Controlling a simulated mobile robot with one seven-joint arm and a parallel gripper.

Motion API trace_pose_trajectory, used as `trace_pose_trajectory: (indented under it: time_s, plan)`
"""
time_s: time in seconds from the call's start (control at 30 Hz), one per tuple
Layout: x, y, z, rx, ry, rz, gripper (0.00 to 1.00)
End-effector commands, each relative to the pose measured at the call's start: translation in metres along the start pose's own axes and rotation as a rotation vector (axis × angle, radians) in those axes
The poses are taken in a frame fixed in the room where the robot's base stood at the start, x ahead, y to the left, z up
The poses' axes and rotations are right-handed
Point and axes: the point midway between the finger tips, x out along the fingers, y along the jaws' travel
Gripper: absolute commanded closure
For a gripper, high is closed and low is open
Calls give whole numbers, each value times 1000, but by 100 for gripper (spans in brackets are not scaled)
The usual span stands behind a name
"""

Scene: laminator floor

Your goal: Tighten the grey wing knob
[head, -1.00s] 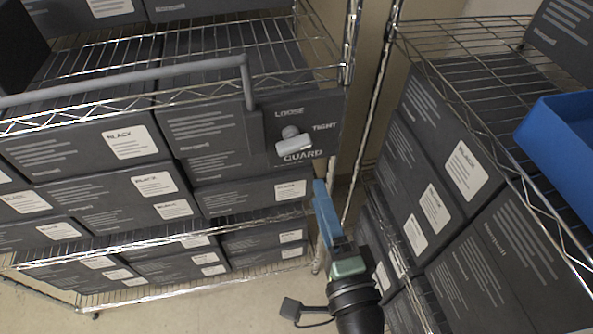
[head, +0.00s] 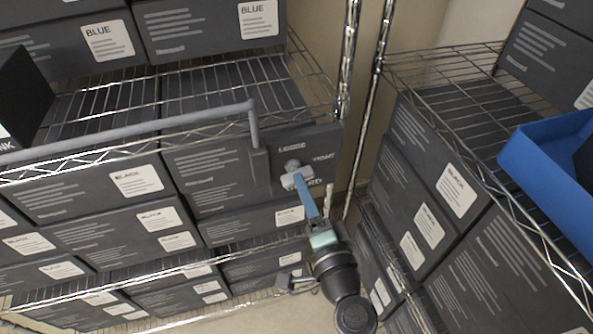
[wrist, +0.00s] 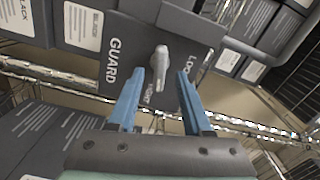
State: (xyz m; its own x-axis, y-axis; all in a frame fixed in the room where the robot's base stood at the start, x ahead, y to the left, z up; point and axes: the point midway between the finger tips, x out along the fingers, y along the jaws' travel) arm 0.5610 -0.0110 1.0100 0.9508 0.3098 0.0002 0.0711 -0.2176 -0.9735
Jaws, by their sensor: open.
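The grey wing knob (head: 297,177) sits on a dark panel (head: 265,180) marked LOOSE, TIGHT and GUARD. In the wrist view the knob (wrist: 160,62) shows its pale elongated wing running roughly up and down the picture. My gripper (head: 314,186) is open, its blue fingers pointing up at the panel from below right. In the wrist view my gripper (wrist: 161,74) has one finger on each side of the knob's wing, with visible gaps. Whether the tips reach past the wing in depth is unclear. In the head view the near finger partly covers the panel lettering.
A grey bar (head: 130,132) runs across the shelf front and bends down beside the panel. Wire shelves hold dark labelled boxes (head: 130,185). A right-hand rack carries a blue bin (head: 545,165). A narrow gap with a rack post (head: 366,110) separates the racks.

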Motion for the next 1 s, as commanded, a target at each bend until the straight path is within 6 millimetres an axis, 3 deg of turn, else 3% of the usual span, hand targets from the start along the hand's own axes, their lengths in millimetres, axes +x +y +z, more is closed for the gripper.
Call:
trace_pose_trajectory:
  time_s: [0.1, 0.3, 0.67, 0.93, 1.0]
  plan:
    - [21, -2, 0, 0, -1, -1, 50]
    - [39, 0, 0, -1, 0, 0, 50]
    - [43, 1, 0, 0, 1, 1, 50]
    - [42, 0, 0, 0, 1, 1, 99]
    - [42, 0, 0, 0, 1, 1, 100]
